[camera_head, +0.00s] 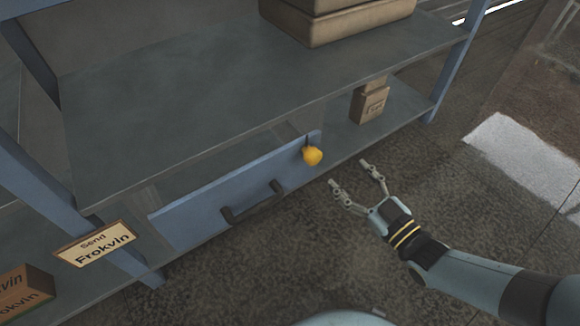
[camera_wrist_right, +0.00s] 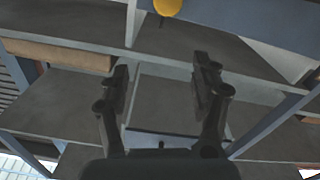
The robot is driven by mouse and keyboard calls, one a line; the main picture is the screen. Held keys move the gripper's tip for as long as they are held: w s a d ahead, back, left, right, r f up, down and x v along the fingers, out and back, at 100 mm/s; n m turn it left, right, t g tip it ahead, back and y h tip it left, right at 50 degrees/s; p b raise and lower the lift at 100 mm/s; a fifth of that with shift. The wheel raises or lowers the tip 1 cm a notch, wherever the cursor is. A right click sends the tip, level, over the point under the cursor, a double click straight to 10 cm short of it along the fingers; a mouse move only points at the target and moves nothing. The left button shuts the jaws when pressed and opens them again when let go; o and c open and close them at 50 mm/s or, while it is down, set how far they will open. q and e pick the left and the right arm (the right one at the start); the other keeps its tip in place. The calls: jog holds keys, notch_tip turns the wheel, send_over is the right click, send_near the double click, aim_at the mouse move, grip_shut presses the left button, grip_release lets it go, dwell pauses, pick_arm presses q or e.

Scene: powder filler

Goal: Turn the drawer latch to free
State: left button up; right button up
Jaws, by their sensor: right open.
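The drawer (camera_head: 200,205) is a blue front under the grey shelf, with a dark bar handle (camera_head: 252,202). The yellow latch knob (camera_head: 312,156) sits near the right end of the drawer front, with a small dark stem above it. It also shows at the top edge of the right wrist view (camera_wrist_right: 168,6). My right gripper (camera_head: 352,174) is open and empty, a little to the right of the knob and apart from it. In the right wrist view its two fingers (camera_wrist_right: 163,75) are spread with nothing between them. My left gripper is out of view.
Large boxes (camera_head: 340,22) stand on the upper shelf (camera_head: 200,110). Small boxes (camera_head: 370,102) stand on the lower shelf (camera_head: 405,110), right of the drawer. A "Send Frokvin" sign (camera_head: 96,244) hangs at the left, above another box (camera_head: 22,290). The floor in front of the drawer is clear.

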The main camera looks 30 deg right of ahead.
jog(key=b, duration=0.2)
send_near(317, 161)
jog(key=r, duration=0.2)
jog(key=f+b, duration=0.2)
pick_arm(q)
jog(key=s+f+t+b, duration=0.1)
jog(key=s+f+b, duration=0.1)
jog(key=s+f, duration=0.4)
pick_arm(e)
jog(key=w, duration=0.7)
jog(key=shift+w+a, duration=0.3)
jog(key=shift+w, duration=0.1)
jog(key=w, duration=0.3)
jog(key=shift+a+r, duration=0.1)
jog(key=shift+a, duration=0.05)
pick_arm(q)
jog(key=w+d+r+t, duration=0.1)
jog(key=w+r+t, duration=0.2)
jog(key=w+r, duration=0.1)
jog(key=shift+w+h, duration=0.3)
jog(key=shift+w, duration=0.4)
pick_arm(e)
jog(key=c, duration=1.2)
